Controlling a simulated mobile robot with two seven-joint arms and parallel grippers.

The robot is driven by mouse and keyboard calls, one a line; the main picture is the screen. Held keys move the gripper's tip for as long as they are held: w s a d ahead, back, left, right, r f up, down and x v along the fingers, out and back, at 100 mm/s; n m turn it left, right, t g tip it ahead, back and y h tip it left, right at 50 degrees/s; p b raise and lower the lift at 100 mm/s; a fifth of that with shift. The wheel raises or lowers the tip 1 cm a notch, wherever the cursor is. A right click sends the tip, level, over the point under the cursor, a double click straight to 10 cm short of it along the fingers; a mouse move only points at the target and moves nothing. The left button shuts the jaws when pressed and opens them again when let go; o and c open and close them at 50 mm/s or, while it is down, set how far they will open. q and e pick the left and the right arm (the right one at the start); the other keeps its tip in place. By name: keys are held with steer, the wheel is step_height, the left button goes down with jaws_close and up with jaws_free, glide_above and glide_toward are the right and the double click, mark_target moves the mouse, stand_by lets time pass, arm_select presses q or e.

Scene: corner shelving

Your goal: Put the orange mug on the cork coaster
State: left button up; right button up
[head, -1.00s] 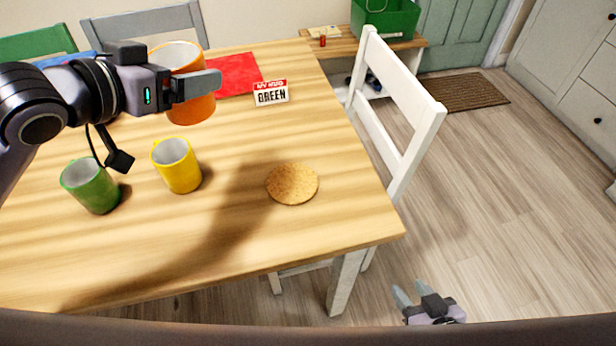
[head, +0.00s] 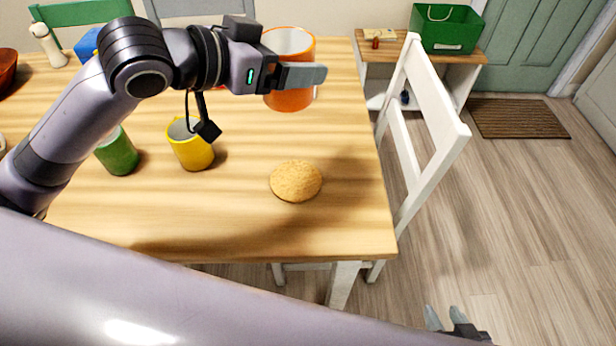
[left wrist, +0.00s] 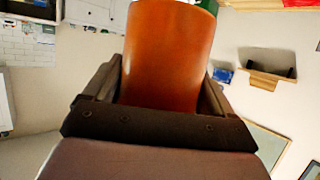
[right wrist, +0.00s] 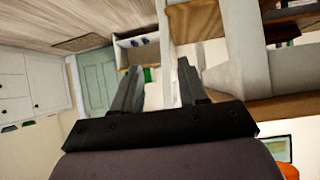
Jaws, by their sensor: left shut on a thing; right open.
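The orange mug (head: 288,97) is held upright above the table by my left gripper (head: 300,76), which is shut on it. In the left wrist view the mug (left wrist: 168,55) fills the space between the fingers. The round cork coaster (head: 296,181) lies on the table near its right front part, with nothing on it. The mug is up and behind the coaster in the head view, apart from it. My right gripper (head: 447,318) is low beside the table, over the floor; in the right wrist view its jaws (right wrist: 158,85) are open and empty.
A yellow mug (head: 190,146) and a green mug (head: 118,153) stand on the table left of the coaster. A white chair (head: 425,130) stands at the table's right edge. A green crate (head: 445,30) sits on a small shelf behind. The table around the coaster is clear.

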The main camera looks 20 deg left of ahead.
arm_select(q)
steer(key=shift+d, duration=0.2)
steer(key=shift+f, duration=0.35)
steer(key=b, duration=0.3)
glide_above(297, 179)
step_height(297, 179, down, 14)
steer(key=shift+f+b, duration=0.65)
steer(key=shift+f, duration=1.9)
arm_select(e)
steer(key=shift+w+a+f, duration=0.1)
steer(key=shift+w+f, duration=0.05)
steer(key=shift+f, duration=0.5)
steer(key=shift+w+a+f, duration=0.1)
steer(key=shift+w+f, duration=0.05)
steer(key=shift+f, duration=0.5)
arm_select(q)
steer(key=shift+f, duration=0.15)
steer(key=o, duration=1.1)
steer(key=shift+f, duration=0.1)
steer(key=shift+c, duration=0.2)
steer(key=shift+o, duration=0.2)
steer(key=shift+s, duration=0.1)
arm_select(e)
steer(key=shift+a, duration=0.1)
